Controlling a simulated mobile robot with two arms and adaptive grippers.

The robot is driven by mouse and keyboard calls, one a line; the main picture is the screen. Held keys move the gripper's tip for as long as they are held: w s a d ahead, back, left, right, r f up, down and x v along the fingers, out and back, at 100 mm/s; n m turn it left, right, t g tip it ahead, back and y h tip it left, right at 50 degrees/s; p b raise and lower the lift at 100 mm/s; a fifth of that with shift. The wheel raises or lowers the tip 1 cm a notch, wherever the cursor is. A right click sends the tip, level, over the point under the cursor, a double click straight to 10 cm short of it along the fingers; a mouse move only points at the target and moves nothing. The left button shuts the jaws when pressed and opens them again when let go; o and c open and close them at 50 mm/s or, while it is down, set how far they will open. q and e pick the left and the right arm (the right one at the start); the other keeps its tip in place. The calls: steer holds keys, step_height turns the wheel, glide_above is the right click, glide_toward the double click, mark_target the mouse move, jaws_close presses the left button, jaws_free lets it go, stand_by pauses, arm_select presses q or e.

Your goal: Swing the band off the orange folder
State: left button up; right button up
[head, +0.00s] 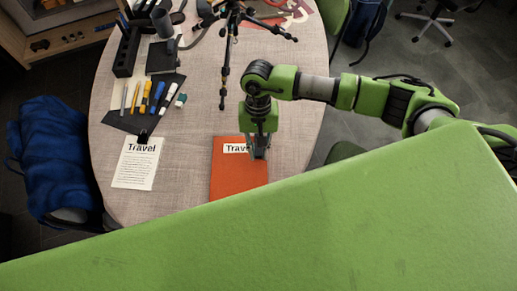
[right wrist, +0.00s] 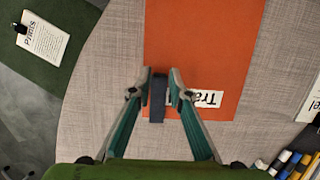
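The orange folder (head: 228,178) lies flat on the table (head: 185,185), near its front edge, with a white "Travel" label; it also shows in the right wrist view (right wrist: 205,40). The band is a dark grey-blue strip (right wrist: 158,98) over the folder beside the label. My right gripper (head: 260,152) points down over the folder's right side. In the right wrist view its fingertips (right wrist: 161,76) stand on either side of the band, close to it, with a narrow gap visible at the right finger. My left gripper is not in view.
A white "Travel" sheet (head: 136,165) with a black clip lies left of the folder. Several pens and markers (head: 147,97), a black holder (head: 127,52) and a black tripod (head: 228,50) stand or lie farther back. A large green surface hides the foreground.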

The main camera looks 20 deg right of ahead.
steer(key=shift+c, duration=0.8)
steer(key=shift+r, duration=0.1)
